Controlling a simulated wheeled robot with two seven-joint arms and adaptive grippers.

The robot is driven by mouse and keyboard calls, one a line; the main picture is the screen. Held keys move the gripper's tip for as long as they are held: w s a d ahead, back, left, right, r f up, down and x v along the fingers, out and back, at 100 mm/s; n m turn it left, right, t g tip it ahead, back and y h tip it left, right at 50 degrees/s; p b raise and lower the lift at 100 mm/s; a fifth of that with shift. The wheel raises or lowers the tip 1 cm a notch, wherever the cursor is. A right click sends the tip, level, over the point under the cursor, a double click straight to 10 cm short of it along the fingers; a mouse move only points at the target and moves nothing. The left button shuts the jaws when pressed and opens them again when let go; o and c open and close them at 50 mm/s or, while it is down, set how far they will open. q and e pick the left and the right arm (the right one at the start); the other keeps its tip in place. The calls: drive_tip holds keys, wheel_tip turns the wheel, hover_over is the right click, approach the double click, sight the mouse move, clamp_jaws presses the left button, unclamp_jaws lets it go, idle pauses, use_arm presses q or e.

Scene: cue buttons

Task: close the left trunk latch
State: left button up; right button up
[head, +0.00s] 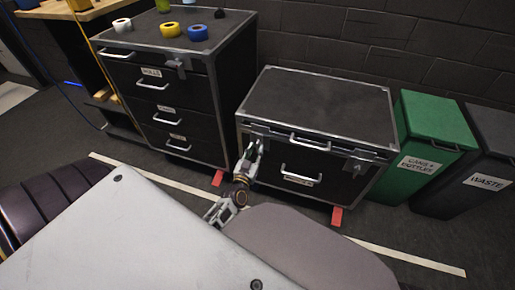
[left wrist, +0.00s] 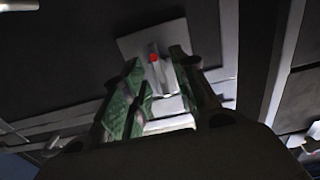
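The black trunk (head: 315,100) with metal edges stands at centre right in the head view, its lid down. The left trunk latch is mostly hidden behind my left gripper (head: 252,152) there. In the left wrist view the latch (left wrist: 163,78) is a pale metal piece on a plate, with a red dot near its top. My left gripper (left wrist: 157,65) is open, its green-padded fingers on either side of the latch; I cannot tell whether they touch it. The right trunk latch (head: 357,166) is on the trunk's front. My right gripper is not in view.
A black drawer cabinet (head: 205,90) with tape rolls on top stands left of the trunk. A green bin (head: 435,125) and a dark waste bin (head: 485,165) stand to its right. A trunk handle (head: 302,177) sticks out on the front between the latches.

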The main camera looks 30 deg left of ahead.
use_arm(q)
drive_tip(key=shift+x, duration=0.8)
drive_tip(key=shift+w+a, duration=0.1)
drive_tip(key=shift+w, duration=0.35)
drive_tip(key=shift+w+b, duration=0.2)
drive_tip(key=shift+b, duration=0.1)
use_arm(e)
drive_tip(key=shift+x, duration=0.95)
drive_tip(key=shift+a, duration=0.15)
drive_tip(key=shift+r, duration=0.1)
use_arm(q)
clamp_jaws()
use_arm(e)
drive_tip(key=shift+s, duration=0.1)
